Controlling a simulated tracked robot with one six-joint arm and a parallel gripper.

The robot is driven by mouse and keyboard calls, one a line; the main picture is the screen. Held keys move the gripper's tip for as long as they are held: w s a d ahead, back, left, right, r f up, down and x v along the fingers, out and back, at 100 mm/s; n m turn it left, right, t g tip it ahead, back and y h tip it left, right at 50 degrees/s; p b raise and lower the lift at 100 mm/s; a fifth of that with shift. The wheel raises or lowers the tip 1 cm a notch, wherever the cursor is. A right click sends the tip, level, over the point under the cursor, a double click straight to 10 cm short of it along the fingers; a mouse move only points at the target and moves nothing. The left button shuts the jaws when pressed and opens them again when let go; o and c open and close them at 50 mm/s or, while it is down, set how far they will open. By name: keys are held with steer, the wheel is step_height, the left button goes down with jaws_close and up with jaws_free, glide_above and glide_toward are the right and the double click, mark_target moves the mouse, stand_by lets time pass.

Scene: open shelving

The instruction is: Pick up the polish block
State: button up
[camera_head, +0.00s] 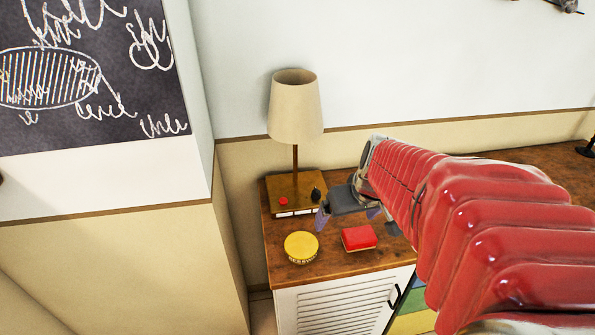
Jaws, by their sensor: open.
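A small red block (359,237) with a paler lower edge lies on the wooden cabinet top; it looks like the polish block. A round yellow tin (301,246) lies just left of it, apart from it. My gripper (352,215) is open and empty, above and slightly behind the red block in the picture. One finger shows at its left; the other is partly hidden near the arm. My red ribbed arm comes in from the right and covers part of the cabinet top.
A lamp (296,110) on a wooden base with a red button and a dark knob stands behind the tin, close to my gripper. The cabinet (340,303) has a louvred white door. A wall corner stands at the left.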

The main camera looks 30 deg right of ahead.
steer(key=s+d+f, duration=0.1)
steer(key=d+f, duration=0.2)
steer(key=d, duration=0.4)
steer(key=shift+m, duration=0.4)
steer(key=shift+f, duration=0.15)
glide_above(360, 234)
steer(key=s+a, duration=0.1)
steer(key=s, duration=0.1)
step_height(360, 234, down, 7)
steer(key=shift+w+f, duration=0.15)
steer(key=shift+f, duration=0.2)
steer(key=shift+d+x, duration=0.15)
steer(key=shift+x, duration=1.15)
steer(key=shift+d+x, duration=0.15)
steer(key=shift+x, duration=1.15)
